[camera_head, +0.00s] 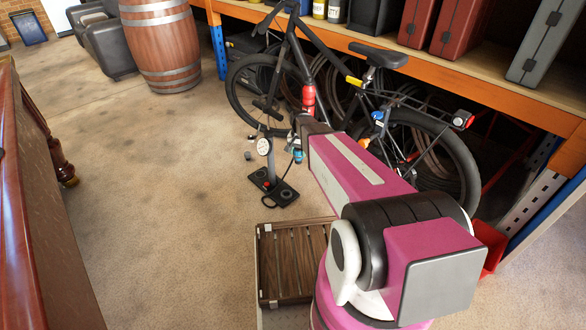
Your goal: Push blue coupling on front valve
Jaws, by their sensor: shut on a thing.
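The bicycle (297,40) stands against the shelving, its front wheel (230,88) to the left. I cannot make out the front valve. The black floor pump (271,187), with a round white gauge (264,146), stands on the floor in front of the bicycle. The small blue coupling (298,156) shows just below the dark end of my arm, right of the gauge. My gripper (297,142) is small and mostly hidden by my magenta arm. It is shut on the blue coupling, in front of the lower front wheel. Any contact with the wheel cannot be seen.
A slatted wooden crate (265,268) stands at the lower middle, partly behind my arm. A wooden barrel (160,50) stands at the upper left, a wooden table (25,215) at the left edge. The floor between is clear.

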